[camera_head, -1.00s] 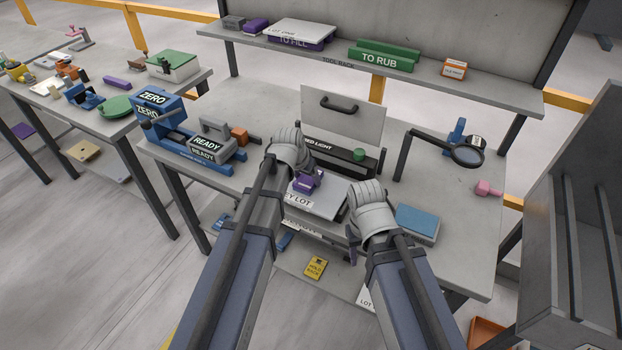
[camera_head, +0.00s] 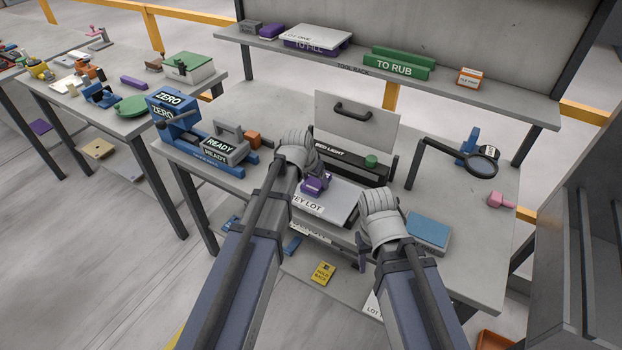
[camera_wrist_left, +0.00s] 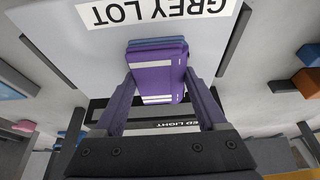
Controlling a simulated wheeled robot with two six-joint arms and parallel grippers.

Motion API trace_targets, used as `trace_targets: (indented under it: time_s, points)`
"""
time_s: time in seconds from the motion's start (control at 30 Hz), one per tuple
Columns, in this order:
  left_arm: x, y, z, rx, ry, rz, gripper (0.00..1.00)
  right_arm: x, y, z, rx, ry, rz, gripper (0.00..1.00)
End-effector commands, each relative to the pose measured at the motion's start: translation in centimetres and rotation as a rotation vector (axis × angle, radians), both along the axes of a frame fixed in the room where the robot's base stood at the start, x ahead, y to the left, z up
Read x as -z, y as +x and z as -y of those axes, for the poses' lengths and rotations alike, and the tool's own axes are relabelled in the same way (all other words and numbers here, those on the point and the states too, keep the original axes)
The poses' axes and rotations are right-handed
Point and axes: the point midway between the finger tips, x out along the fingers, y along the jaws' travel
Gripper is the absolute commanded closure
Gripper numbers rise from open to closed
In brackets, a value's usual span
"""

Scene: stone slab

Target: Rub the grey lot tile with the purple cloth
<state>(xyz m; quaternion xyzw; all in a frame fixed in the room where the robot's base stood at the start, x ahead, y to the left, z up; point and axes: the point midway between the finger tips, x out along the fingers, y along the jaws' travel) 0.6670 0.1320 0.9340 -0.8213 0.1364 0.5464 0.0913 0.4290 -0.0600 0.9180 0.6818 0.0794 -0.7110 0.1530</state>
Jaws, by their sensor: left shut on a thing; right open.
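The grey lot tile (camera_head: 341,202) is a flat pale grey slab with a white "GREY LOT" label, at the front middle of the bench in the head view. It fills the upper part of the left wrist view (camera_wrist_left: 62,45). My left gripper (camera_head: 316,185) is over the tile. It is shut on the purple cloth (camera_wrist_left: 158,75), a folded pad with a blue layer and pale stripes, shown between its fingers. Whether the pad touches the tile is unclear. My right gripper (camera_head: 362,252) is at the bench front, right of the tile; its jaws are mostly hidden.
A blue block (camera_head: 428,230) lies right of my right wrist, and a magnifier (camera_head: 468,164) stands farther back. The ready fixture (camera_head: 222,148) is at left. A shelf (camera_head: 370,76) spans the back.

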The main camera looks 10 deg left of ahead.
Motion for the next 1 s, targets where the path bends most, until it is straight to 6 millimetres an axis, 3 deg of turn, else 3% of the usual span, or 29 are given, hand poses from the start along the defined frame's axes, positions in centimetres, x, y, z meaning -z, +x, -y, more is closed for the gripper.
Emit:
trace_targets:
  time_s: [0.23, 0.67, 1.0]
  points:
    - [-0.1, -0.9, 2.2, 0.004, -0.001, -0.004, 0.71, -0.1, 0.0, 0.0, 0.000, 0.000, 0.000, 0.50]
    - [0.0, -1.2, 3.3, 0.003, -0.001, -0.001, 0.71, 0.0, 0.0, 0.0, 0.000, 0.000, 0.000, 0.50]
    - [0.2, -2.2, 6.0, 0.004, -0.002, -0.003, 0.70, 0.2, 0.0, 0.0, 0.000, 0.000, 0.000, 0.50]
